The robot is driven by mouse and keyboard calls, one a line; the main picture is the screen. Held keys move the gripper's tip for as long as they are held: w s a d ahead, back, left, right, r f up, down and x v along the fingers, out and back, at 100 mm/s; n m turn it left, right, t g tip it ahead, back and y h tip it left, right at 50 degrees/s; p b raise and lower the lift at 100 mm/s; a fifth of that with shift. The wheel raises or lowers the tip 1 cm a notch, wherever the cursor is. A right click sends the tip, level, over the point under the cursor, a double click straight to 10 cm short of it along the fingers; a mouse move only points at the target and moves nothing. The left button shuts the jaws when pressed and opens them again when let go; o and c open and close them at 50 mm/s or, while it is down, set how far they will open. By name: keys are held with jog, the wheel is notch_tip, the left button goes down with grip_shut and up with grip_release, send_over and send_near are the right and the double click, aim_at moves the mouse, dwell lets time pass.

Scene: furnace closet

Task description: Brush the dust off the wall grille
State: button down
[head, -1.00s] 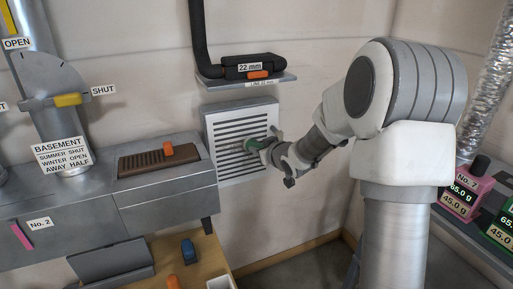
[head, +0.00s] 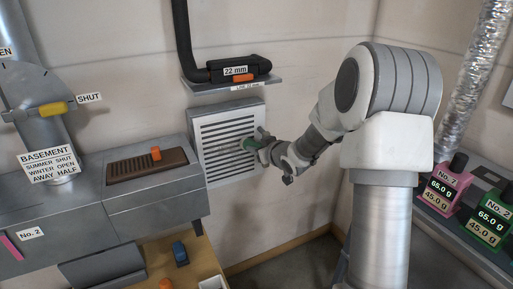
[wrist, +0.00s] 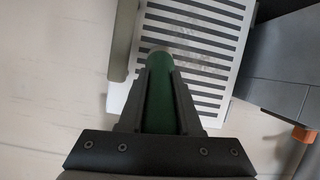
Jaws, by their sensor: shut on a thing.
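The wall grille (head: 210,150) is a white slatted panel on the back wall, under a small shelf. In the wrist view the grille (wrist: 232,22) fills the top middle, with a grey dusty smudge (wrist: 185,42) over its slats. My gripper (head: 262,148) is in front of the grille's right part. It is shut on a green handle (head: 250,143), which shows between the fingers in the wrist view (wrist: 160,105). The handle's far end overlaps the grille; I cannot tell whether it touches. No bristles are clearly visible. An olive-grey bar (wrist: 123,40) stands left of the handle; what it is remains unclear.
A shelf (head: 225,87) with a black device sits just above the grille. A grey metal cabinet (head: 150,205) with a brown ridged pad stands close on the left. A wooden bench (head: 215,262) is below. Pink (head: 445,190) and green (head: 487,222) labelled blocks stand at right.

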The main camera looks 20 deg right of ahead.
jog(key=shift+a, duration=0.15)
jog(key=shift+s+a+b, duration=0.25)
jog(key=shift+a+b, duration=0.5)
jog(key=shift+a, duration=0.3)
jog(key=shift+s+a+b, duration=0.2)
jog(key=shift+a+b, duration=0.5)
jog(key=shift+a, duration=0.35)
jog(key=shift+w+d+r+p, duration=0.1)
jog(key=shift+w+d+p, duration=0.05)
jog(key=shift+d+p, duration=0.4)
jog(key=shift+w+d+r+p, duration=0.1)
jog(key=shift+d+p, duration=0.25)
jog(key=shift+d, duration=0.3)
jog(key=shift+w+d+f+p, duration=0.15)
jog(key=shift+d+p, duration=0.5)
jog(key=shift+d, duration=0.4)
jog(key=shift+a+f+b, duration=0.1)
jog(key=shift+a+b, duration=0.25)
jog(key=shift+a, duration=0.05)
jog(key=shift+s+a+b, duration=0.2)
jog(key=shift+a+b, duration=0.4)
jog(key=shift+a, duration=0.3)
jog(key=shift+s+a+b, duration=0.2)
jog(key=shift+a+b, duration=0.35)
jog(key=shift+a, duration=0.35)
